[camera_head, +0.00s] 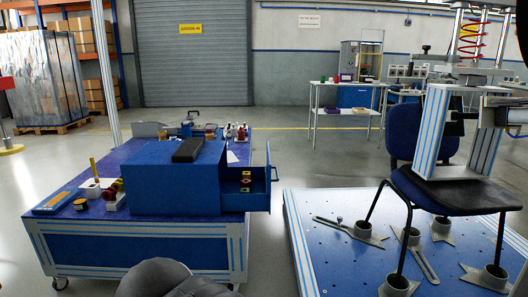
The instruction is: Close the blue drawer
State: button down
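The blue drawer (259,201) sticks out of the right side of a blue cabinet (165,192), so it stands open. Its front panel faces right and has a small handle (274,174). A few small red, yellow and green pieces (245,181) show in or behind the drawer opening. The cabinet stands on a blue-topped wheeled table (90,212). My gripper cannot be made out; only a dark rounded part of my arm shows at the bottom edge, well in front of the table and apart from the drawer.
A black case (187,149) lies on the cabinet. Yellow, white and red items (97,186) stand left of it. Right of the drawer is a gap of floor, then a blue platform (345,261) with a chair (455,192) in a test rig (430,130). Open floor lies behind.

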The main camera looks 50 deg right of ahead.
aim_at(229, 177)
jog(key=z, duration=0.55)
jog(key=i, duration=1)
jog(key=z, duration=0.9)
jog(key=i, duration=0.35)
jog(key=z, duration=0.35)
